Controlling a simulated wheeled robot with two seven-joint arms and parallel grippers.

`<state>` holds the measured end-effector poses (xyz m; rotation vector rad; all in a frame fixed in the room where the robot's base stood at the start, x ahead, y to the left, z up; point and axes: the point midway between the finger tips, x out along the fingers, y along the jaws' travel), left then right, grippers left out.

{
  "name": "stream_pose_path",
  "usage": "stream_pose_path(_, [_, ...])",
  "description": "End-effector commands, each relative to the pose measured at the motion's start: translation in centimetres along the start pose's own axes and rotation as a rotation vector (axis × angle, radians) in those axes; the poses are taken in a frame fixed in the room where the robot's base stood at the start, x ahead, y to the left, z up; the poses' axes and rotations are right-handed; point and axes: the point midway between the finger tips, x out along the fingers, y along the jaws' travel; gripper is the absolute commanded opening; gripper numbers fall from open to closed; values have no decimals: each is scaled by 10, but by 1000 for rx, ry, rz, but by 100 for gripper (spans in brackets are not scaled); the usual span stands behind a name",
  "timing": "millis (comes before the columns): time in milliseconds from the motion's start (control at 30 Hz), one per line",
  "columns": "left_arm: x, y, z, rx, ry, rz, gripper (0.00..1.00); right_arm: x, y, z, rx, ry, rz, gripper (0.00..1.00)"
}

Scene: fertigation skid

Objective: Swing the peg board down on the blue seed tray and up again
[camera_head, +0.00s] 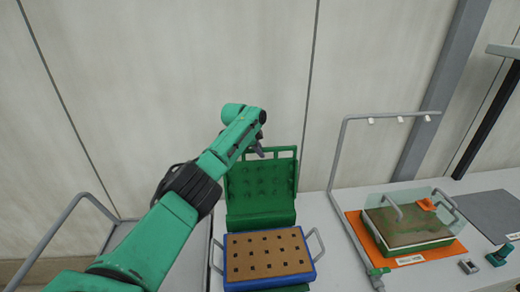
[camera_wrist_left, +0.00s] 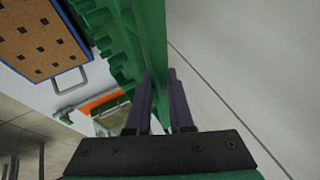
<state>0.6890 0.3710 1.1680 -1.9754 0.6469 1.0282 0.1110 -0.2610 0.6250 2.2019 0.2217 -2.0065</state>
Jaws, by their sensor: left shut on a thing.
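The green peg board (camera_head: 258,192) stands upright behind the blue seed tray (camera_head: 255,284), its pegs facing the tray. The tray lies flat below it, filled with brown growing medium that has rows of square dark holes. My left gripper (camera_head: 262,152) is at the board's top edge. In the left wrist view my left gripper (camera_wrist_left: 158,75) has its two dark fingers on either side of the green board (camera_wrist_left: 152,38), shut on its edge or top bar; the exact contact is partly hidden. The tray (camera_wrist_left: 73,22) shows at upper left there. My right gripper is not in view.
Grey handles flank the blue tray. To the right, a tall grey bent pipe (camera_head: 337,165) stands beside an orange mat (camera_head: 356,224) with a clear-covered green tray. Small fittings (camera_head: 468,266) lie at the right front. A panelled wall (camera_head: 170,60) stands behind.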

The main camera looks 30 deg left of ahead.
Motion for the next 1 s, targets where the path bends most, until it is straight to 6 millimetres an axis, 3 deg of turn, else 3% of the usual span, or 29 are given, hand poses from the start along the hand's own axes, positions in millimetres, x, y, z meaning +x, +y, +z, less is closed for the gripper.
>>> stream_pose_path(133, [3,2,5,-2,-10,6,0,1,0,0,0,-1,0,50])
stream_pose_path(167, [3,2,5,-2,-10,6,23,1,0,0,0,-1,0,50])
stream_pose_path(200, [3,2,5,-2,-11,6,32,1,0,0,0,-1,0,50])
stream_pose_path(667, [-2,2,1,1,-3,5,32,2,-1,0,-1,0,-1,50])
stream_pose_path(1000, [-36,1,3,1,-2,-4,32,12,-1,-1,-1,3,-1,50])
